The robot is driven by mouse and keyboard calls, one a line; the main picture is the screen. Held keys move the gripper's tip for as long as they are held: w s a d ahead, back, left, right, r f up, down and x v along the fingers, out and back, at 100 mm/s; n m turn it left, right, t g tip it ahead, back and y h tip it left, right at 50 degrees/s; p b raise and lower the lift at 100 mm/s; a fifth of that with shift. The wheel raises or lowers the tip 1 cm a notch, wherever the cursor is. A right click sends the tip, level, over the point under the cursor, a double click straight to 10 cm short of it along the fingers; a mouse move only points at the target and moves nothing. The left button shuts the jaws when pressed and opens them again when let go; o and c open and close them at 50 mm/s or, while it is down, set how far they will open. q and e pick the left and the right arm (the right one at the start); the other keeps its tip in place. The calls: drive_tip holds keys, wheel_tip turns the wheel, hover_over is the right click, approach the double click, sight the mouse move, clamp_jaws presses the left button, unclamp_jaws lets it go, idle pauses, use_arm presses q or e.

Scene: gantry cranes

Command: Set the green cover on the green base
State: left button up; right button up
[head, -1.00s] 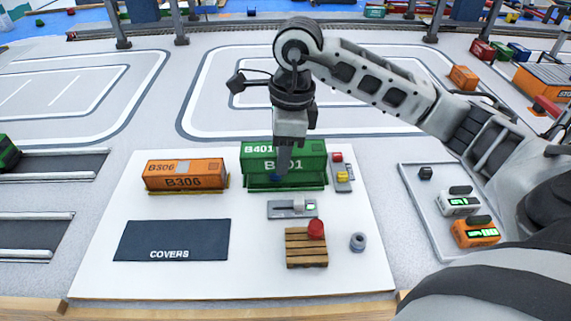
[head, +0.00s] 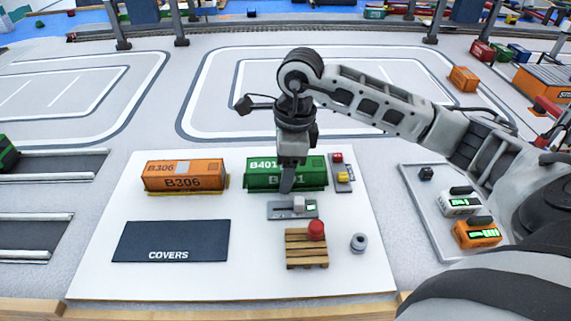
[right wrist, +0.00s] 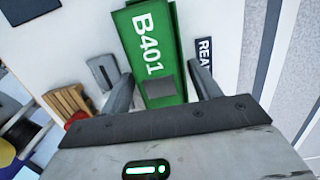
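The green cover (head: 265,166), marked B401, sits down over the green base, hiding most of it. The base's dark green edge (right wrist: 176,30) shows beside the cover in the right wrist view. The cover (right wrist: 151,45) has a grey square on its top there. My right gripper (head: 286,188) points down over the cover's middle. The exact finger contact is hard to see. My left gripper is not in view.
An orange container (head: 185,176), B306, stands to the left. A dark COVERS mat (head: 170,240) lies bare in front. A grey slider panel (head: 280,210), a pallet (head: 306,258) with a red knob, a grey ring (head: 359,243) and a small panel (head: 343,182) are close to the green container.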

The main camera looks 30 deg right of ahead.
wheel_tip(320, 180, up, 12)
drive_tip(key=d+p, duration=0.1)
drive_tip(key=shift+s+d+r, duration=0.15)
drive_tip(key=shift+s, duration=0.25)
idle(0.6)
